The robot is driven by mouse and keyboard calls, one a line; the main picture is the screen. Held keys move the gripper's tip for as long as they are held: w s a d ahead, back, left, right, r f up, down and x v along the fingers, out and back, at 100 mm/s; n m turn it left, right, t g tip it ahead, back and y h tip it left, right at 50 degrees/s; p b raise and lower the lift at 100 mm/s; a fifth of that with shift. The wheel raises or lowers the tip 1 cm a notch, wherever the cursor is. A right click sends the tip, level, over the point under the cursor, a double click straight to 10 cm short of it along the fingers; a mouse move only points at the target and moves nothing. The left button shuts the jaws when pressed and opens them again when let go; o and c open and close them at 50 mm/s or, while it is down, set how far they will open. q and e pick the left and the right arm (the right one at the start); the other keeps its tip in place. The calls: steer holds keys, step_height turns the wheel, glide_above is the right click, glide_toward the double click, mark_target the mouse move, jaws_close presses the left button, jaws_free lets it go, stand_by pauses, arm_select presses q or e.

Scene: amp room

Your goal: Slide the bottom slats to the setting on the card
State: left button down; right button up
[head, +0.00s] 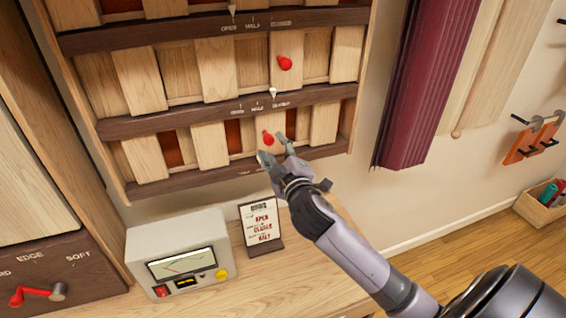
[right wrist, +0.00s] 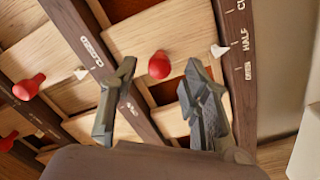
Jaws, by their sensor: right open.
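The bottom slats (head: 211,146) are a row of pale wooden boards with dark red gaps between them and a red knob (head: 267,138). The bottom rail (head: 170,186) carries small lettering. In the right wrist view a white pointer (right wrist: 220,51) sits close to the word HALF on that rail. The card (head: 261,225) stands on the bench, with OPEN, CLOSED and HALF in red from top to bottom. My right gripper (head: 272,148) is open at the bottom knob; in the right wrist view the knob (right wrist: 159,65) shows between the fingertips, contact unclear. My left gripper is out of view.
Above are the middle slats with a red knob (head: 285,63) and a pointer (head: 273,92) near the right-hand label. The top pointer (head: 232,10) is by OPEN. A meter box (head: 180,252) stands left of the card. Bench right of the card is clear.

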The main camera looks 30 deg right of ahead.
steer(key=v, duration=0.7)
steer(key=shift+s, duration=0.25)
steer(key=shift+a, duration=0.1)
